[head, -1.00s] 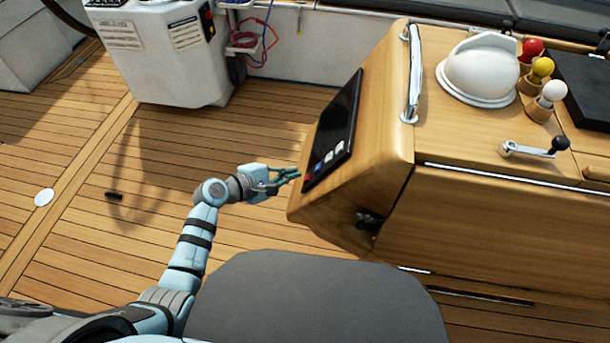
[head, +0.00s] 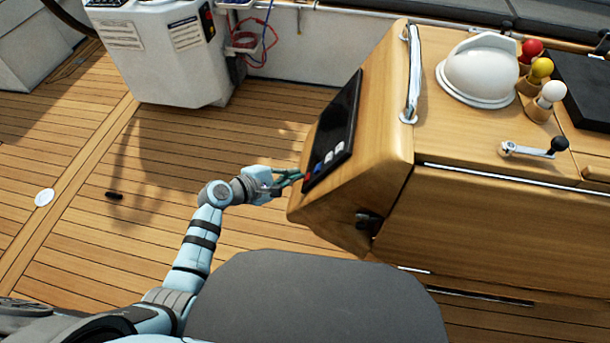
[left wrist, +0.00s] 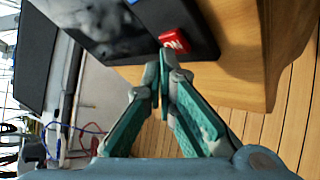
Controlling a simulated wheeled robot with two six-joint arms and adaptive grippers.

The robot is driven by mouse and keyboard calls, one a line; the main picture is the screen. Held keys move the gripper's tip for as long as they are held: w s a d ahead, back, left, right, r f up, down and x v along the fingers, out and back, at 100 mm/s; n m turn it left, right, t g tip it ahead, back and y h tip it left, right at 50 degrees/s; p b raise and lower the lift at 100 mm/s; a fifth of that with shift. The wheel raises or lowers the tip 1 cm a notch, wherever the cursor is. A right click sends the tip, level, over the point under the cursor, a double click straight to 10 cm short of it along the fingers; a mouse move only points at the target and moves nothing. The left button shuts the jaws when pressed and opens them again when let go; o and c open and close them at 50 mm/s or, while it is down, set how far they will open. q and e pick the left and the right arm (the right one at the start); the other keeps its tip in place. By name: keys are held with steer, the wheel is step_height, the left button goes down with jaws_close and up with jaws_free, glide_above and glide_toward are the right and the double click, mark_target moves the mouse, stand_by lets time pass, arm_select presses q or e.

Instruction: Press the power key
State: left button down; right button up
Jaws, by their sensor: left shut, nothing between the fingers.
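The power key is a red key (left wrist: 175,40) with white lettering on the black panel (left wrist: 120,50) in the left wrist view. In the head view the black panel (head: 333,130) is set in the sloping face of a wooden console, with a row of small coloured keys along its lower edge. My left gripper (head: 298,175) is shut and empty at the panel's lower left corner. In the left wrist view its green fingertips (left wrist: 166,55) are together just below the red key, very close to it; I cannot tell whether they touch. My right gripper is not in view.
The wooden console (head: 390,150) carries a steel handrail (head: 412,75), a white dome (head: 480,70), several coloured knobs and a crank lever (head: 535,149). A black knob (head: 369,220) sticks out below the panel. The deck (head: 130,180) left of the gripper is mostly clear.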

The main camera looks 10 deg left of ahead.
arm_select(q)
steer(key=shift+d+f, duration=0.15)
steer(key=shift+d, duration=0.15)
stand_by(0.4)
steer(key=shift+a+r+p, duration=0.35)
steer(key=shift+a, duration=0.35)
steer(key=a+r+p, duration=0.2)
steer(key=a, duration=0.3)
steer(key=shift+w+a+r, duration=0.15)
steer(key=shift+w+r, duration=0.05)
steer(key=shift+r, duration=0.2)
